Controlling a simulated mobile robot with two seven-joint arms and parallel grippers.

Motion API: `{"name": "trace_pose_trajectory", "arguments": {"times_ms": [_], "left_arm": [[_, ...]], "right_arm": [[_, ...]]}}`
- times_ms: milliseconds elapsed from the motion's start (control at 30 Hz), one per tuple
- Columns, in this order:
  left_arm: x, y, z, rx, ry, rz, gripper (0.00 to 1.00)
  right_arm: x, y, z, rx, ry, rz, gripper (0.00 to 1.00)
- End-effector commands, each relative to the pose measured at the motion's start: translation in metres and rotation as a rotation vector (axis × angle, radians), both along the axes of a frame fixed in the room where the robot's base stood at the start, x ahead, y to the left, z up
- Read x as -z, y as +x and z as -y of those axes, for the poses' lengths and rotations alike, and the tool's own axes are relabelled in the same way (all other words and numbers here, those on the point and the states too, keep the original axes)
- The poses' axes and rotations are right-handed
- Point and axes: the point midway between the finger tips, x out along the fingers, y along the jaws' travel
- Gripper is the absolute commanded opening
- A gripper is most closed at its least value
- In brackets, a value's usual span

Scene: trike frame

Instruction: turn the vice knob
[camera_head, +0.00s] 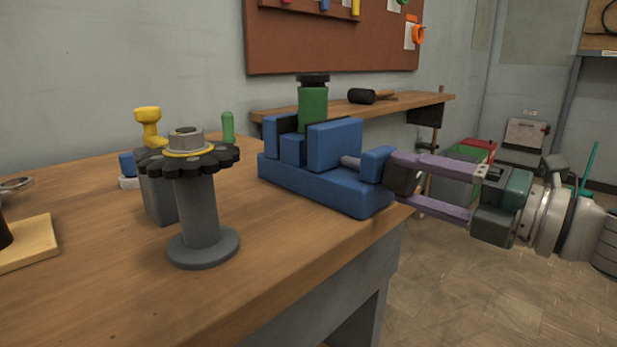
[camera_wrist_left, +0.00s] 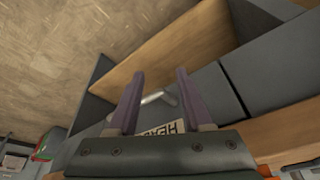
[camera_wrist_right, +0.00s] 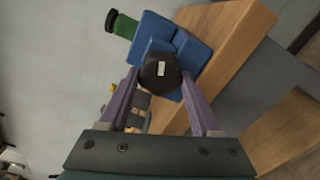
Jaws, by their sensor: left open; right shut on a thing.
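The blue vice (camera_head: 325,180) sits at the right corner of the wooden workbench. A green cylinder with a black top (camera_head: 313,105) stands upright between its jaws. The black vice knob (camera_head: 402,177) is at the vice's right end, partly hidden by my right gripper (camera_head: 405,180). In the right wrist view the knob (camera_wrist_right: 160,72) shows as a black faceted disc with a small light mark, between the two purple fingers. My right gripper is shut on the knob. My left gripper (camera_wrist_left: 158,88) is not in the head view; in the left wrist view its fingers are apart and empty.
A grey post with a black toothed gear (camera_head: 190,160) stands on the workbench (camera_head: 270,240). A yellow piece (camera_head: 148,120) and a green peg are behind it. A shelf with a black mallet (camera_head: 362,96) runs along the wall. A cabinet handle (camera_wrist_left: 155,97) is beyond my left fingers.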

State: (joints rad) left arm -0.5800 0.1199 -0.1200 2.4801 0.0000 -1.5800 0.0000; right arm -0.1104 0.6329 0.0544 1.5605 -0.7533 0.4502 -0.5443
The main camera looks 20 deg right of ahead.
Motion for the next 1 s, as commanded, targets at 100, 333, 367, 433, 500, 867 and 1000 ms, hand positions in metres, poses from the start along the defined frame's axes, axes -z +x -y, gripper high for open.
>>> {"name": "trace_pose_trajectory", "arguments": {"times_ms": [100,333,367,433,500,867,1000], "left_arm": [[0.0002,0.0,0.0,0.0,0.0,0.0,0.5],[0.0001,-0.0001,0.0,0.0,0.0,0.0,0.5],[0.0001,-0.0001,0.0,0.0,0.0,0.0,0.5],[0.0001,-0.0001,0.0,0.0,0.0,0.0,0.5],[0.0001,-0.0001,0.0,0.0,0.0,0.0,0.5],[0.0002,0.0,0.0,0.0,0.0,0.0,0.5],[-0.0002,-0.0001,0.0,0.0,0.0,0.0,0.5]], "right_arm": [[-0.0007,0.0,0.0,0.0,-0.006,0.004,0.09],[-0.0008,0.0001,-0.0001,-0.002,-0.006,0.004,0.09],[-0.0008,0.0001,-0.0001,-0.002,-0.005,0.004,0.09],[-0.0008,0.0001,-0.0001,-0.002,-0.005,0.004,0.67],[-0.0008,0.0001,-0.0001,-0.002,-0.005,0.004,0.75],[-0.0003,0.0,0.0,0.0,-0.005,0.002,0.94],[0.0002,-0.0038,0.0015,0.0,-0.003,0.0,0.94]]}}
